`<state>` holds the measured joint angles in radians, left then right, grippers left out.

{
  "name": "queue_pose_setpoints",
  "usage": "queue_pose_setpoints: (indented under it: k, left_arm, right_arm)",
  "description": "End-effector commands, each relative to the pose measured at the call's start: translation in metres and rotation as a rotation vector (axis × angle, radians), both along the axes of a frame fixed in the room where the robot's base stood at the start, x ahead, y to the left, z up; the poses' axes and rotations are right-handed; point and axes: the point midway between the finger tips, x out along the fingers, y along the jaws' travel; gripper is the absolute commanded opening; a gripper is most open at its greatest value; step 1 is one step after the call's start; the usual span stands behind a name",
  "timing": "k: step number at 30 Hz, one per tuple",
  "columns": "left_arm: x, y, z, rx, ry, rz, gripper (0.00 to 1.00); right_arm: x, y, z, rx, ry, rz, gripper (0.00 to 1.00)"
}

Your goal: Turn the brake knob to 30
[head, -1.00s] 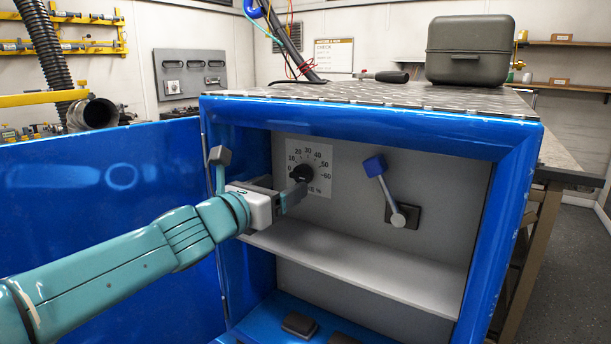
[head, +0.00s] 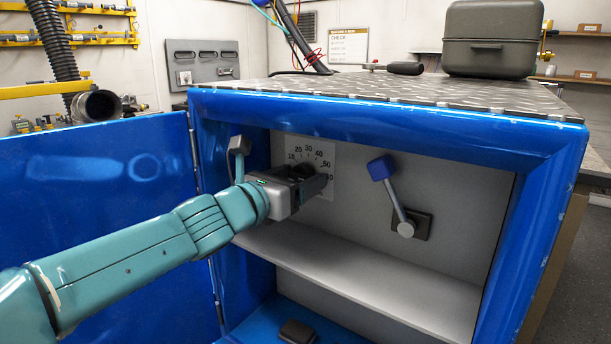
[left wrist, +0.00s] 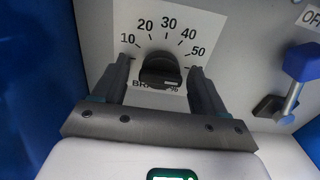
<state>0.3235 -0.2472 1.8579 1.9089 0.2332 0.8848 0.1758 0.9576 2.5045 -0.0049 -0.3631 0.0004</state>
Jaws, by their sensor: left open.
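The black brake knob (left wrist: 160,71) sits on a white dial plate (left wrist: 200,24) marked from 10 upward, with 30 at the top. In the left wrist view my left gripper (left wrist: 162,75) is open, with one finger on each side of the knob and a gap to each. The knob's pointer is hard to make out, so I cannot tell its setting. In the head view my left gripper (head: 310,182) covers the lower dial and most of the knob (head: 306,168). My right gripper is not in view.
A blue-handled lever (head: 391,190) is mounted to the right of the dial. A light shelf (head: 370,273) runs below the dial. A grey case (head: 490,38) sits on top.

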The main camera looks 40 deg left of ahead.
Motion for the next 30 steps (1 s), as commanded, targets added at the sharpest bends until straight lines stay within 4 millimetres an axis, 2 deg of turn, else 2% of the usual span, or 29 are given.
queue_pose_setpoints:
  k: [16,17,21,22,30]
  left_arm:
    - [-0.0045,-0.0003,0.0001,0.000,-0.001,0.003,0.72]
    - [-0.0044,-0.0003,0.0001,0.000,-0.001,0.003,0.66]
    - [-0.0039,-0.0001,0.0000,0.000,0.000,0.003,0.20]
    - [-0.0038,-0.0001,0.0000,0.001,0.000,0.003,0.16]
    - [-0.0022,0.0003,-0.0005,0.019,0.002,0.003,0.16]
  right_arm:
    - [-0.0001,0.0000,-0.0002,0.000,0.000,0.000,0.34]
    - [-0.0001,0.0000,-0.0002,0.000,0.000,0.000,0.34]
    - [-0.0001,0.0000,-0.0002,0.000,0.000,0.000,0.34]
    - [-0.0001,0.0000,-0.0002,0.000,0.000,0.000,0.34]
    - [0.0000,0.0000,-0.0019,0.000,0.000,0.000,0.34]
